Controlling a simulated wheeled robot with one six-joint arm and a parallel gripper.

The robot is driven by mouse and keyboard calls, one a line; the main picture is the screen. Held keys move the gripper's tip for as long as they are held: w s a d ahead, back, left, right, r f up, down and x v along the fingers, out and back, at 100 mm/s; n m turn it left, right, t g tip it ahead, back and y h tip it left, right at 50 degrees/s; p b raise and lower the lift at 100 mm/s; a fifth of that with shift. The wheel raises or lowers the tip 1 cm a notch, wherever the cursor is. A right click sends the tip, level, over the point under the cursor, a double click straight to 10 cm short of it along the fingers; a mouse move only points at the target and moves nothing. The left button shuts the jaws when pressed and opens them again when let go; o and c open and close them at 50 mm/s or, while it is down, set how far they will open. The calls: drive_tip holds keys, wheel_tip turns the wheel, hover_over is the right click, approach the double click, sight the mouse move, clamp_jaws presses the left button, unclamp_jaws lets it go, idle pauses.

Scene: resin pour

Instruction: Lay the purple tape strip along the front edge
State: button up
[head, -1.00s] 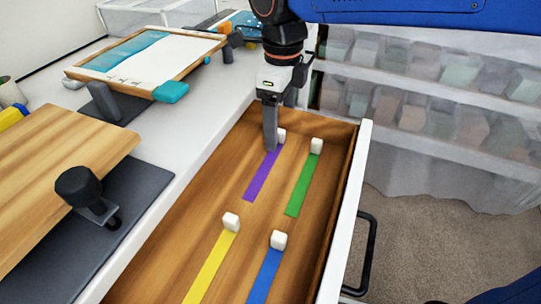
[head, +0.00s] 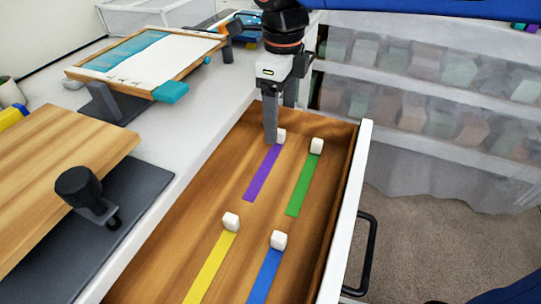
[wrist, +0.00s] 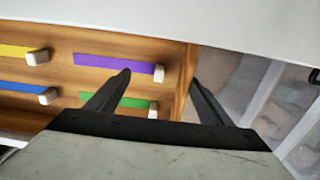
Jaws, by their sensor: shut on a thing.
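The purple tape strip (head: 262,175) lies flat on the drawer's wooden floor, with a white block tab (head: 281,136) at its far end. My gripper (head: 279,124) is at this tab, near the drawer's far end. Its near finger stands just left of the tab and hides part of it. In the wrist view the purple strip (wrist: 115,61) runs left from its tab (wrist: 158,73), which shows between the fingers of my gripper (wrist: 161,77). The jaws are shut on the tab, with the fingers some way apart; the contact itself is hard to see.
Green (head: 303,186), yellow (head: 211,268) and blue (head: 265,275) strips with white tabs lie in the drawer (head: 190,230). Its far wall is close to my fingers. A wooden board (head: 60,180), clamp (head: 85,195) and framed screen (head: 150,60) occupy the bench at left.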

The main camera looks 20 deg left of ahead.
drive_tip(key=shift+s+r, duration=0.15)
drive_tip(key=shift+r, duration=0.45)
drive_tip(key=o, duration=1)
wheel_tip(320, 180, up, 17)
drive_tip(key=shift+r, duration=0.2)
drive_tip(key=w+d+f+n+t+y, duration=0.15)
drive_tip(key=d+f+n, duration=0.35)
drive_tip(key=d, duration=0.7)
drive_tip(key=w+d+f+n+t, duration=0.15)
drive_tip(key=d+f+n, duration=0.35)
drive_tip(key=d, duration=0.8)
drive_tip(key=s+d+f+n, duration=0.3)
drive_tip(key=d+f, duration=0.2)
drive_tip(key=f, duration=0.1)
drive_tip(key=s+d+f+n+t+h, duration=0.1)
drive_tip(key=s+d+f+n, duration=0.2)
drive_tip(key=d+f, duration=0.3)
drive_tip(key=s+d+f+n, duration=0.3)
drive_tip(key=d+f, duration=0.2)
drive_tip(key=f, duration=0.1)
drive_tip(key=shift+s+d+f+t+h, duration=0.25)
drive_tip(key=shift+s+d+f+t, duration=0.05)
drive_tip(key=shift+s+f+t, duration=0.1)
